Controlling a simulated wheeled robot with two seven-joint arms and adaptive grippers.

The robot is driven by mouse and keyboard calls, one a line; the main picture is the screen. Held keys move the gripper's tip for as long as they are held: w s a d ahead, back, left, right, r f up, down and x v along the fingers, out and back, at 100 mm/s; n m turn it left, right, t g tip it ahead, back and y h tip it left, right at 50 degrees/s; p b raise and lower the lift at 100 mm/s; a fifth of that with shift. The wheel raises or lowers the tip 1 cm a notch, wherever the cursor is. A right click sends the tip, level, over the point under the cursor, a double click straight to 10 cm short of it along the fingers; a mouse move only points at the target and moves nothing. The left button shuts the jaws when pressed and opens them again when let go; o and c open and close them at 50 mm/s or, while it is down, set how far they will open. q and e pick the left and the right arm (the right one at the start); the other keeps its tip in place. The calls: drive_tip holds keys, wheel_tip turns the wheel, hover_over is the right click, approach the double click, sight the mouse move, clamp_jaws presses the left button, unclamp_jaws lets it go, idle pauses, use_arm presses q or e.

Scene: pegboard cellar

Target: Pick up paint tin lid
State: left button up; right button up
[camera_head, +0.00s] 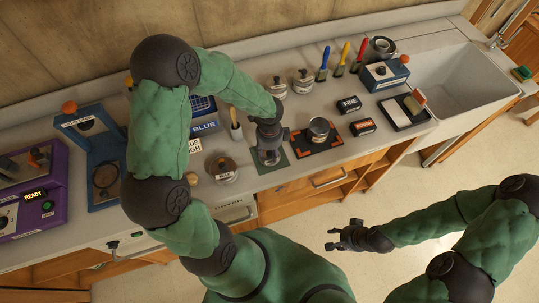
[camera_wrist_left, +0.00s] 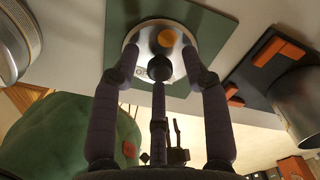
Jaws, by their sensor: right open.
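A round metallic lid (camera_wrist_left: 170,62) with an orange spot lies at a green mat (camera_wrist_left: 222,25) in the left wrist view. In the head view the green mat (camera_head: 271,165) is partly covered by my left gripper (camera_head: 268,156), which points down over the lid. In the wrist view my left gripper (camera_wrist_left: 159,62) has its fingertips overlapping the lid's near edge and sides. Whether they press on it is unclear. My right gripper (camera_head: 343,238) is open and empty, in front of the counter over the floor.
An open metal tin (camera_head: 319,129) stands on a black and orange mat (camera_head: 328,145), right of my left gripper. Another tin (camera_head: 222,169) stands to its left.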

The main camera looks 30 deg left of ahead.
use_arm(q)
clamp_jaws()
drive_tip(key=shift+r, duration=0.15)
